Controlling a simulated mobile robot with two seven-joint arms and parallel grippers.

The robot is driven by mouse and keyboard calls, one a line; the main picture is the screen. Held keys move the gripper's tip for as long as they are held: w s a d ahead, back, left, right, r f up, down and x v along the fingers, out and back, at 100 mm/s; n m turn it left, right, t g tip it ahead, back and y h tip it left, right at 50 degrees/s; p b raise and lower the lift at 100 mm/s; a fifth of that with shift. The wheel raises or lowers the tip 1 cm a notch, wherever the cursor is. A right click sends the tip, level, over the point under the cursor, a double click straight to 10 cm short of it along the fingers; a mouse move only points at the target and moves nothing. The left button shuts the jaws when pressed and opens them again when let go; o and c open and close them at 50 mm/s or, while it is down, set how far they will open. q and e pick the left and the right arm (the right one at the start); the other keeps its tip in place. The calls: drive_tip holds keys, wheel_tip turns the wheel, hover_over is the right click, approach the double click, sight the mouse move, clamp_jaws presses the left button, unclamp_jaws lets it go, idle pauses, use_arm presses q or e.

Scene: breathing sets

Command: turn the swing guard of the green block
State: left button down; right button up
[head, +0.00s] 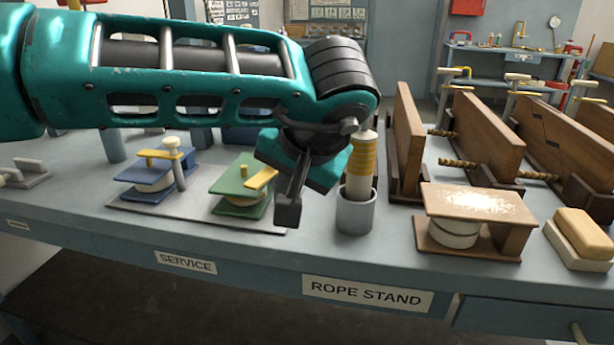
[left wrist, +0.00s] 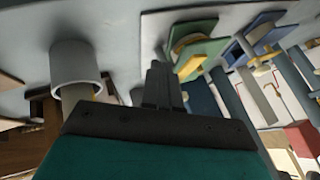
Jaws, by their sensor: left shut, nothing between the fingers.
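The green block (head: 230,184) sits on a grey base plate at the middle left of the bench. It has green plates above and below a pale round core. Its yellow swing guard (head: 262,178) lies at a slant on the right part of the top, and a short yellow peg (head: 243,171) stands beside it. My left gripper (head: 288,212) is shut and empty, pointing down just right of the green block. In the left wrist view the shut fingers (left wrist: 160,80) are beside the green block (left wrist: 205,47) and near its yellow guard (left wrist: 190,66); contact cannot be told. My right gripper is not in view.
A blue block (head: 140,174) with a yellow bar and pale knob stands left on the same base plate (head: 120,206). A grey cup (head: 356,214) holding a yellow-wrapped handle (head: 362,160) is close right of my gripper. Wooden boards (head: 480,130) and a wooden stand (head: 478,203) fill the right.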

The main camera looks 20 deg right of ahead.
sight(250, 182)
use_arm(q)
drive_tip(key=shift+w+a, duration=0.7)
drive_tip(key=shift+w+a+m+h, duration=0.1)
drive_tip(key=shift+a+m+h, duration=0.25)
drive_tip(key=shift+m, duration=0.25)
drive_tip(key=shift+w+a+p, duration=0.1)
drive_tip(key=shift+a+p, duration=0.05)
drive_tip(key=shift+p, duration=0.2)
drive_tip(key=shift+w+a+p, duration=0.45)
drive_tip(key=shift+w+a, duration=0.25)
drive_tip(key=shift+a, duration=0.3)
drive_tip(key=shift+w+a, duration=0.1)
